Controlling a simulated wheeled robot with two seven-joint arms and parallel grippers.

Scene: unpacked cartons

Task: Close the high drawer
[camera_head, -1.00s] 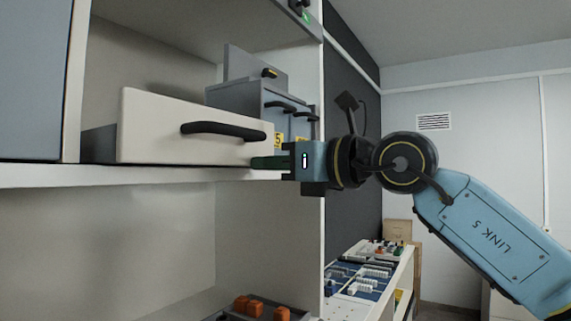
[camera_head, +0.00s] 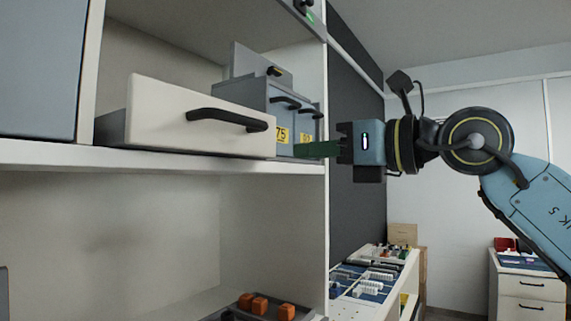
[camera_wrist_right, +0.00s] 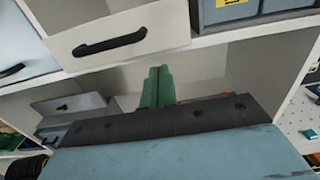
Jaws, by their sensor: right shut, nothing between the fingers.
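The high drawer (camera_head: 190,122) has a cream front and a black bar handle (camera_head: 227,119). It sits on the upper shelf of the white cabinet, and part of its grey side shows at the left, so it stands out open. In the right wrist view the drawer front (camera_wrist_right: 150,30) is at the top with its handle (camera_wrist_right: 110,43). My right gripper (camera_head: 300,149) is shut and empty, its green fingers pointing left, just right of the drawer's lower right corner in the head view. The fingers (camera_wrist_right: 157,86) appear below the drawer front in the wrist view. My left gripper is out of view.
Grey boxes with black handles and yellow labels (camera_head: 281,134) stand right of the drawer on the same shelf (camera_head: 200,161). The cabinet's side panel is near my gripper. A tray with orange blocks (camera_head: 259,305) lies below. Open space is at the right.

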